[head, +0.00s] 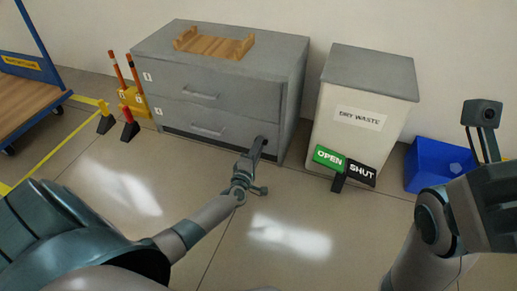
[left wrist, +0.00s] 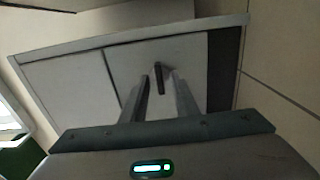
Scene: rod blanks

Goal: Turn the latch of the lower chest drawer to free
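The grey chest (head: 292,95) stands against the wall with two drawers. Its lower drawer (head: 190,118) looks closed and has a bar handle (head: 207,130). My left gripper (head: 262,141) reaches the right end of the lower drawer's front and hides the latch in the head view. In the left wrist view the latch (left wrist: 160,79) is a small dark bar, close to upright in the picture, between the two fingertips. The fingers (left wrist: 159,82) stand apart on either side of it; I see no clear contact. My right arm is at the right edge; its fingers are out of view.
A wooden tray (head: 215,45) lies on the chest. A dry waste bin (head: 350,95) stands to the right, with an OPEN/SHUT sign (head: 345,167) before it. A blue crate (head: 430,165) is farther right. Orange-topped posts (head: 118,72) and a trolley (head: 30,95) are left. Floor in front is clear.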

